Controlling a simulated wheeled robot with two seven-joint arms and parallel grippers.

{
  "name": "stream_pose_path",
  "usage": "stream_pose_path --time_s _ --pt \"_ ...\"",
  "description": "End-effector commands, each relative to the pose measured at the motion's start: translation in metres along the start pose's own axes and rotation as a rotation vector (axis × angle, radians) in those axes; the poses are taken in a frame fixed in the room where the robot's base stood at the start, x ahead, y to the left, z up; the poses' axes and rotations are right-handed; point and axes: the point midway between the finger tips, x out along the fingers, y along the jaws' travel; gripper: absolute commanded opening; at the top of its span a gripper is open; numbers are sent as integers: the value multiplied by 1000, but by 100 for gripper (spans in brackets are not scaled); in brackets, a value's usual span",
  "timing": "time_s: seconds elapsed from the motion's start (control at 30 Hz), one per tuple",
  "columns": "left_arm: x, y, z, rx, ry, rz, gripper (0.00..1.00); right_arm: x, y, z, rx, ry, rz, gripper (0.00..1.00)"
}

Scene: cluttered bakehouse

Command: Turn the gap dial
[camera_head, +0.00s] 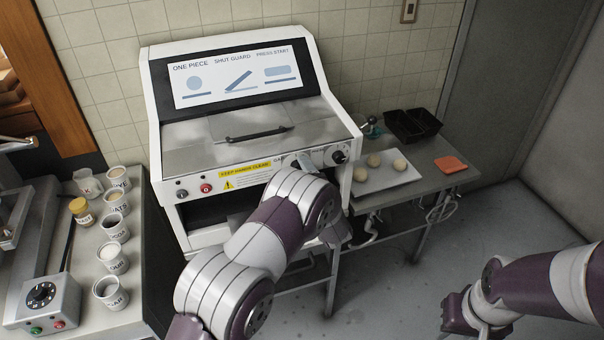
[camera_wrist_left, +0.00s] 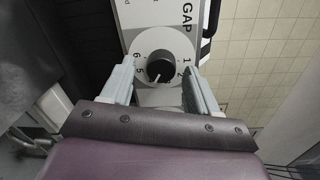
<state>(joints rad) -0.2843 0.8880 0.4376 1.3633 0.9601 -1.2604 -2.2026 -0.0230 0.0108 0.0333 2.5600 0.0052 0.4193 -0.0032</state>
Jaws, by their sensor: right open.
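The gap dial (camera_wrist_left: 160,67) is a round black knob on a white numbered disc, with "GAP" printed beside it in the left wrist view. Its pale pointer mark is toward the lower left of the picture; 1, 2, 5 and 6 are readable. My left gripper (camera_wrist_left: 158,74) is open, one finger on each side of the knob; whether they touch it I cannot tell. In the head view my left gripper (camera_head: 304,163) is at the front panel of the white machine (camera_head: 155,100) and hides this dial. My right gripper (camera_head: 462,314) is low at the right, away from the machine, fingers barely visible.
Another black knob (camera_head: 338,157) is just right of my left gripper. A red button (camera_head: 206,188) is on the panel's left. A tray (camera_head: 400,178) with dough balls, black tins (camera_head: 411,125) and an orange item (camera_head: 450,165) are on the right table. Cups (camera_head: 112,256) stand at left.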

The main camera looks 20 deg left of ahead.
Motion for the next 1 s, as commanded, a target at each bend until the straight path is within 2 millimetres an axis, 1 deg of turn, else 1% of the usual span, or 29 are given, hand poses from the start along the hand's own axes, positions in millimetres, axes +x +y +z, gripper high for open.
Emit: stream_pose_path --time_s 0.07,0.17,0.27,0.4,0.5,0.6,0.73,1.0 --pt "-2 0 0 -1 0 -1 60 2 0 0 0 0 0 43" --pt "-14 2 -2 -2 2 -2 60 9 0 1 0 0 0 43" --pt "-40 4 -4 0 5 -2 60 21 0 2 0 0 0 43" --pt "-80 4 -3 1 4 -2 60 35 0 4 0 0 0 43" --pt "-103 3 -3 0 4 -3 60 42 0 5 0 0 0 43" --pt "-119 2 -3 0 3 -1 60 45 0 5 0 0 0 43" --pt "-128 0 -2 1 1 -1 60 46 0 5 0 0 0 43" --pt "-129 0 -2 1 1 -1 60 45 0 5 0 0 0 43"
